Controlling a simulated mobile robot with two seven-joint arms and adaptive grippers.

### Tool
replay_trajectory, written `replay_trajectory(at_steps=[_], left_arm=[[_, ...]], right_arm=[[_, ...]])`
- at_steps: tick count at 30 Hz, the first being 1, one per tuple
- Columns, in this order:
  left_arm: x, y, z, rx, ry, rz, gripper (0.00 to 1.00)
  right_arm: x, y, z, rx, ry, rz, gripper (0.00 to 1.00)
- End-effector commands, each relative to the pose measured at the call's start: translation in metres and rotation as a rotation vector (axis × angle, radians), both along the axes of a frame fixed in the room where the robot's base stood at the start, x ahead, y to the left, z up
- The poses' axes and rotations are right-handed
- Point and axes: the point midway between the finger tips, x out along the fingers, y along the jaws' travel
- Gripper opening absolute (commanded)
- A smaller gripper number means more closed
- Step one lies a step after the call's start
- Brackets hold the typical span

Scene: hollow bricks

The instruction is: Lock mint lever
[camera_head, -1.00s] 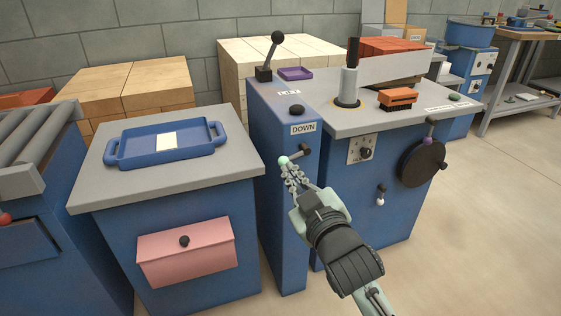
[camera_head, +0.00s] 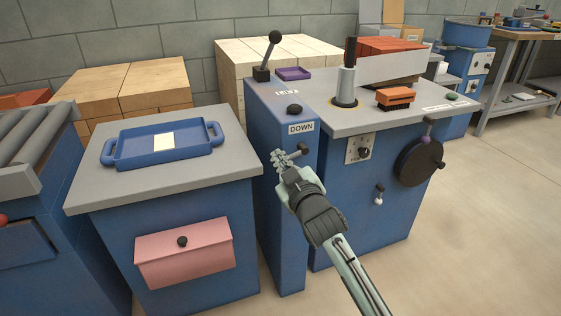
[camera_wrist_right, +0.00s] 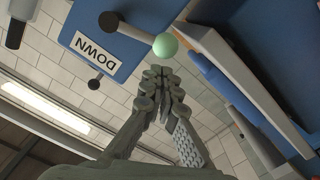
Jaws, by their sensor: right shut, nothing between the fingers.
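The mint lever shows in the right wrist view as a pale mint ball (camera_wrist_right: 166,45) on a grey rod from a dark pivot (camera_wrist_right: 108,21), beside the DOWN label (camera_wrist_right: 93,53). In the head view, its dark pivot (camera_head: 303,149) is on the front of the narrow blue column, below the DOWN label (camera_head: 301,128); the mint ball is hidden by my fingers. My right gripper (camera_head: 282,160) is shut and empty in front of the lever. In the wrist view its fingertips (camera_wrist_right: 162,76) are just short of the ball; I cannot tell whether they touch. My left gripper is out of view.
Left of the column stands a grey-topped cabinet (camera_head: 110,185) with a blue tray (camera_head: 128,150) and a pink front box (camera_head: 183,255). Right is a blue machine with a black handwheel (camera_head: 418,163) and a small white-tipped lever (camera_head: 379,195). A black-knobbed lever (camera_head: 269,50) tops the column.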

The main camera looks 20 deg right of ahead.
Motion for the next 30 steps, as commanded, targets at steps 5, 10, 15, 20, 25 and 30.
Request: replay_trajectory(at_steps=[5,10,15,20,25,30], left_arm=[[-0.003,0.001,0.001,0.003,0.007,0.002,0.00],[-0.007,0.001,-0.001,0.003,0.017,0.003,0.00],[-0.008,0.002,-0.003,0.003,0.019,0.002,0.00],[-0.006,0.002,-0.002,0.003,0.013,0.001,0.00],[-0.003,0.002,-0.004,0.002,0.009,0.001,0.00],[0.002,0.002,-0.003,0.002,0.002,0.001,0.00]], right_arm=[[0.001,-0.002,-0.004,0.001,-0.001,0.000,0.00],[0.001,-0.002,-0.004,0.001,-0.001,0.000,0.00],[0.001,-0.002,-0.004,-0.004,0.000,0.000,0.00],[0.001,-0.002,-0.007,-0.036,-0.001,0.001,0.00],[0.001,-0.002,-0.009,-0.064,-0.002,0.000,0.00],[0.001,-0.002,-0.011,-0.089,-0.002,0.000,0.00]])
